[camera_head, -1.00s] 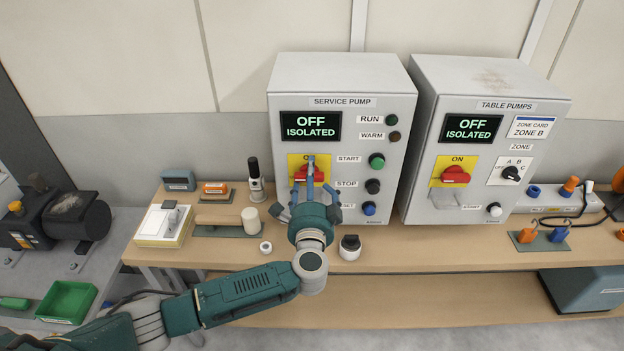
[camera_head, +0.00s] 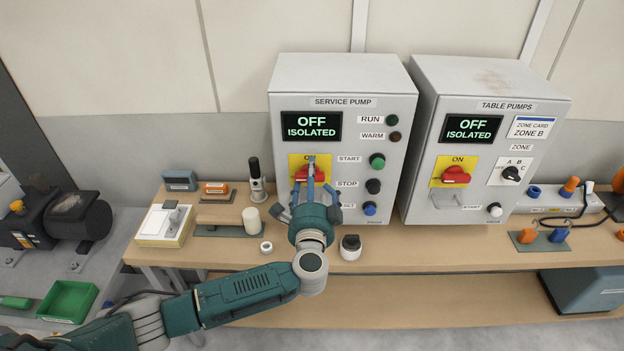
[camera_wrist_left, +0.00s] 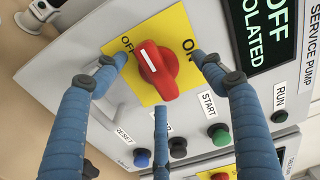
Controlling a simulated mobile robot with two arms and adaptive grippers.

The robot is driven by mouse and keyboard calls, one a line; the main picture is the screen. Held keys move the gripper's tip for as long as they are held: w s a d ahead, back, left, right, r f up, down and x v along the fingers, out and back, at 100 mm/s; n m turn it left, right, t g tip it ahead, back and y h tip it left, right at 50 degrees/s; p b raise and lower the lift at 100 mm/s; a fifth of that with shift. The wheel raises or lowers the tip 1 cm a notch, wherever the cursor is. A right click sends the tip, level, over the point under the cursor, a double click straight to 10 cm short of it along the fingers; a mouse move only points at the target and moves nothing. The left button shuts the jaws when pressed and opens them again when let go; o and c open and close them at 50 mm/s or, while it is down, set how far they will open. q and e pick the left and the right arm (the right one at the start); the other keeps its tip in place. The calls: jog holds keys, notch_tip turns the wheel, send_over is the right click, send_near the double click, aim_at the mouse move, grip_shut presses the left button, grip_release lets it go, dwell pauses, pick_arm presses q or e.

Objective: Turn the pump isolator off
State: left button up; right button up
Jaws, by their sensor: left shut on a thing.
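The service pump panel (camera_head: 343,84) is a grey box whose screen (camera_head: 311,126) reads OFF ISOLATED. Its red isolator knob (camera_head: 299,175) sits on a yellow plate and is partly hidden by my fingers in the head view. In the left wrist view the knob (camera_wrist_left: 157,70) shows clearly, its white mark pointing toward the OFF label. My left gripper (camera_head: 311,184) is at the knob, its blue fingers spread around it and shut on it. The fingers also show in the left wrist view (camera_wrist_left: 160,75). My right gripper is not in view.
The table pumps panel (camera_head: 485,88) stands to the right, also reading OFF ISOLATED. START (camera_head: 377,161), STOP (camera_head: 373,186) and blue RESET (camera_head: 370,208) buttons lie close to my fingers. A white jar with a black top (camera_head: 350,248) stands on the bench below.

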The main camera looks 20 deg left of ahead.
pick_arm(q)
jog(key=v, duration=0.7)
jog(key=shift+a, duration=0.35)
jog(key=shift+r, duration=0.15)
